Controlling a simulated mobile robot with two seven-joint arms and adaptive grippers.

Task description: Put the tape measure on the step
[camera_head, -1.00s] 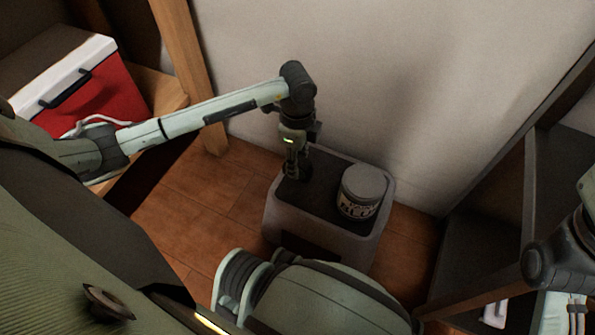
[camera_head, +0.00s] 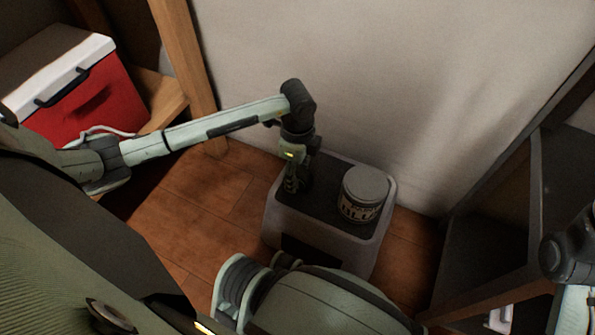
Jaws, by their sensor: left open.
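The step (camera_head: 275,225) is a light grey block with a dark top, standing on the wooden floor against the wall. My left gripper (camera_head: 292,189) points down at the left part of its dark top. It is open, but its fingers are dark and small here, and I cannot tell whether they touch the top. I cannot make out a tape measure; one at the fingers could be hidden. My right arm shows at the right edge, and its gripper is out of view.
A lidded tin (camera_head: 361,196) with a dark-lettered label stands on the right part of the step. A red and white cooler (camera_head: 95,108) sits on a wooden shelf at left. A dark shelf unit (camera_head: 490,210) stands at right. Bare floor lies left of the step.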

